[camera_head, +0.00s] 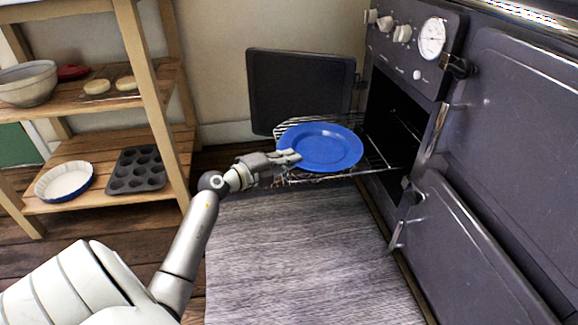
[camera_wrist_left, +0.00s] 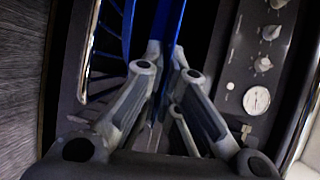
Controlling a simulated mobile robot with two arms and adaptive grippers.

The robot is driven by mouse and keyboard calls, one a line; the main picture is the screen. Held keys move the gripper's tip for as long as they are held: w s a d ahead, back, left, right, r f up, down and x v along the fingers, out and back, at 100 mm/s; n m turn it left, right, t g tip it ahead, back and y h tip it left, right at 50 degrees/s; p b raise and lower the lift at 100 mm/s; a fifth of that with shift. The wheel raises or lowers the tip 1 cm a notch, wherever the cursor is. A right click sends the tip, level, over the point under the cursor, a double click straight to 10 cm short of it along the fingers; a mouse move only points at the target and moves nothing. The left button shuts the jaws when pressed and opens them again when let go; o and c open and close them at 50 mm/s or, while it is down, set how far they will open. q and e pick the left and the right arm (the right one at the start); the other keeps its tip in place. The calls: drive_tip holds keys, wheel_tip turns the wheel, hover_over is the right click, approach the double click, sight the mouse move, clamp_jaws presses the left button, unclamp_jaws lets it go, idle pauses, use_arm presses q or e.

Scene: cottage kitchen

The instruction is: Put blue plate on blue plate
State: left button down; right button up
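A round blue plate (camera_head: 325,147) lies roughly level at the oven's wire rack in the head view. Whether it rests on the rack or hangs just above it, I cannot tell. My left gripper (camera_head: 291,157) is at the plate's left rim. In the left wrist view, the plate shows edge-on as a blue strip (camera_wrist_left: 171,20) between the fingertips of the left gripper (camera_wrist_left: 168,50), which look closed on the rim. Only one blue plate is plain to see; a second one cannot be made out. My right gripper is out of view.
The wire rack (camera_head: 290,180) juts from the open oven (camera_head: 395,110). One oven door (camera_head: 300,88) stands open behind the plate, another (camera_head: 470,250) is at right. A wooden shelf (camera_head: 120,105) at left holds a bowl, a pie dish and a muffin tin. A grey mat (camera_head: 300,255) covers the floor.

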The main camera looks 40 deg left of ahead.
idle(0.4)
use_arm(q)
drive_tip(key=shift+f, duration=0.4)
drive_tip(key=shift+f, duration=0.1)
drive_tip(key=c, duration=1.9)
unclamp_jaws()
drive_tip(key=shift+f, duration=0.25)
